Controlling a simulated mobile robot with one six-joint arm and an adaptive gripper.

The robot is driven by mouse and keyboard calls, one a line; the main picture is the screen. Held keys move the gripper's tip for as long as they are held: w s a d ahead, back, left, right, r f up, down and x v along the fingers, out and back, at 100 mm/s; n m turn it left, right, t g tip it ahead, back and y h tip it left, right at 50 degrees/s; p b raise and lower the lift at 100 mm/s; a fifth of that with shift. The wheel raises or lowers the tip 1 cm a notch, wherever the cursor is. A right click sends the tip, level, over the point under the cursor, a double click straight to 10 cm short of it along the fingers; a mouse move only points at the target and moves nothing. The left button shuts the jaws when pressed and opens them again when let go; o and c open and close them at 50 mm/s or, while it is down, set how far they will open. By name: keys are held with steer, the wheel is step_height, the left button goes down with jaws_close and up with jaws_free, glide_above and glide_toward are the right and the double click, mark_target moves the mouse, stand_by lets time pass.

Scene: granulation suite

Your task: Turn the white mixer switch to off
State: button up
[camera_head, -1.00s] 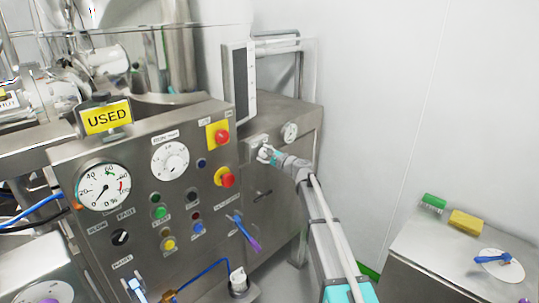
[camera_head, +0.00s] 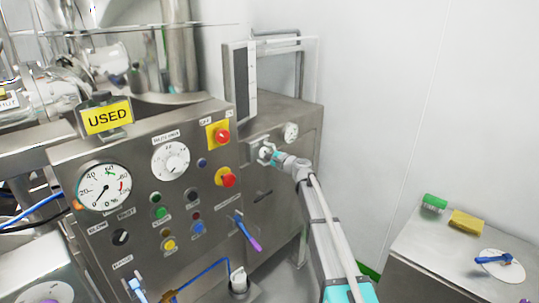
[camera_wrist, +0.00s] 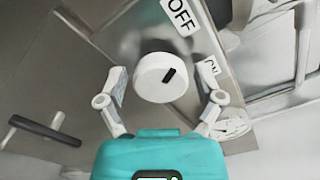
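The white mixer switch (camera_wrist: 160,77) is a round white knob with a short black mark, on a steel plate in the wrist view. A second label, partly hidden by a finger, sits to the right. My gripper (camera_wrist: 163,88) is open, with one finger on each side of the knob and visible gaps between. In the head view my gripper (camera_head: 266,153) is at the side panel right of the main control panel and largely hides the knob.
The main control panel (camera_head: 135,215) has gauges, buttons and red stop knobs left of my arm. A dial gauge (camera_head: 291,132) is close right of my gripper. A black handle (camera_wrist: 45,130) shows lower left. A steel table (camera_head: 440,262) stands at right.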

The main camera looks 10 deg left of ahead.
steer(key=shift+s+d, duration=0.1)
stand_by(0.3)
steer(key=shift+d, duration=0.1)
steer(key=v, duration=1.1)
steer(key=shift+s+d, duration=0.25)
steer(key=shift+s, duration=0.05)
steer(key=shift+s, duration=0.1)
steer(key=s+d+f+n+g+h, duration=0.3)
steer(key=s+f+n, duration=0.25)
steer(key=s, duration=0.35)
steer(key=s+d+f+n+g+h, duration=0.3)
steer(key=s+f+n+g, duration=0.1)
steer(key=s+f, duration=0.35)
steer(key=s+d+f+n+g+h, duration=0.2)
steer(key=s+d+h, duration=0.2)
steer(key=s+d, duration=0.3)
steer(key=s+d+f+n+g+h, duration=0.2)
steer(key=s+d+f+h, duration=0.1)
steer(key=s+d, duration=0.4)
steer(key=s+h, duration=0.1)
steer(key=s, duration=0.2)
steer(key=shift+s+f, duration=0.25)
steer(key=shift+f, duration=0.05)
steer(key=shift+n, duration=0.25)
